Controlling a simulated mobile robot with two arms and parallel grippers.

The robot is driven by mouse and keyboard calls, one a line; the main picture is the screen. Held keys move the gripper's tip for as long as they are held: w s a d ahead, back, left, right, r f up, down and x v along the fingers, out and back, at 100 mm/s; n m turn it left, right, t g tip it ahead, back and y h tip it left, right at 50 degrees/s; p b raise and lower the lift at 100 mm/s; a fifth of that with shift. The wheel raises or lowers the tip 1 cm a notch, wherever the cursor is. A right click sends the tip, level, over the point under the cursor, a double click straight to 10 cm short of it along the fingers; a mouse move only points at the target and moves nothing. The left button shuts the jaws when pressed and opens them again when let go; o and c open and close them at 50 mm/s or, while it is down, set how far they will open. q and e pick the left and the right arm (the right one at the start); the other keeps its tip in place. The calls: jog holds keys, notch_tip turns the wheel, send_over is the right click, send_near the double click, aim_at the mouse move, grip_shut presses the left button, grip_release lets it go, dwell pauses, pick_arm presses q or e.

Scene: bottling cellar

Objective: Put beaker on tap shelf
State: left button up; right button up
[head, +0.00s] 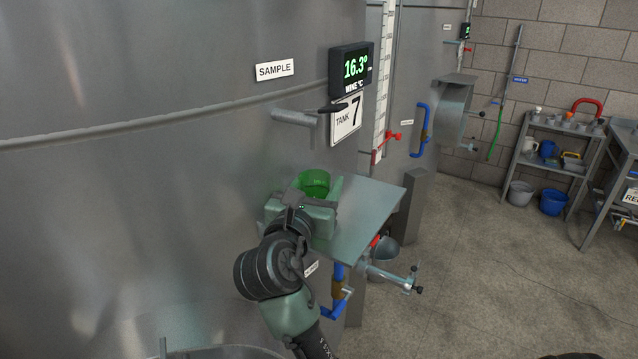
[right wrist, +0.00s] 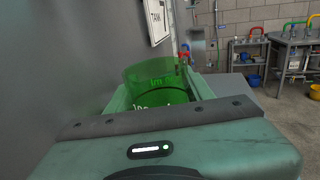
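The beaker (head: 314,181) is green, see-through and upright, with its lower part hidden by my right gripper (head: 318,192). In the right wrist view the beaker (right wrist: 158,80) stands between the two green fingers, which close on its sides. The tap shelf (head: 372,207) is a flat metal plate on the tank wall. The gripper and beaker are over its left part, below the sample tap (head: 296,118). I cannot tell whether the beaker's base touches the shelf. My left gripper is not in view.
The tank wall (head: 150,180) rises close to the left of the gripper. A lower valve (head: 392,278) and a blue pipe stand below the shelf. The right part of the shelf is bare. Farther right, a rack (head: 555,150) holds jugs, with buckets (head: 553,202) beneath it.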

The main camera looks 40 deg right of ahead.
dwell(0.3)
jog(key=shift+a+r, duration=0.1)
jog(key=shift+r, duration=0.1)
jog(key=shift+p+v, duration=2.05)
jog(key=shift+v, duration=3.95)
